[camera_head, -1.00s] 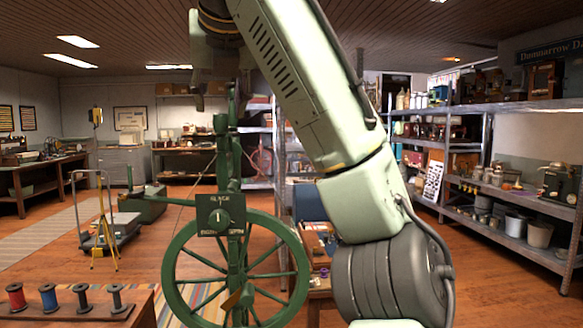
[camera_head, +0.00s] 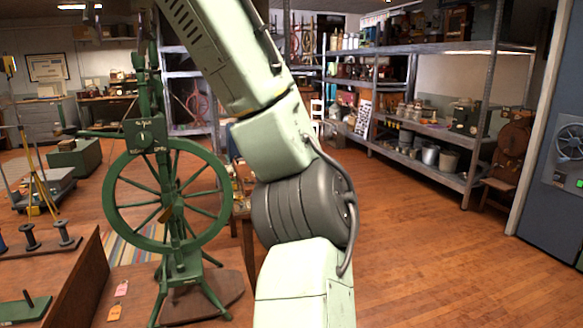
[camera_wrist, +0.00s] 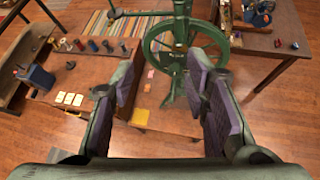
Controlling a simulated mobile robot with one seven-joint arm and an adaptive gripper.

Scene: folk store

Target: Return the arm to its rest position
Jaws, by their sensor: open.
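My gripper (camera_wrist: 168,112) shows in the wrist view with its two purple-padded fingers apart and nothing between them. A green spinning wheel (camera_head: 117,200) stands upright left of the arm in the head view. It also shows beyond the fingers in the wrist view (camera_wrist: 147,47).
A wooden table with dark spools (camera_head: 66,234) is at lower left. Metal shelves (camera_head: 410,156) with pots line the right back. A blue cabinet (camera_head: 545,215) stands at the right edge. The wooden floor (camera_head: 440,255) right of my arm is clear.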

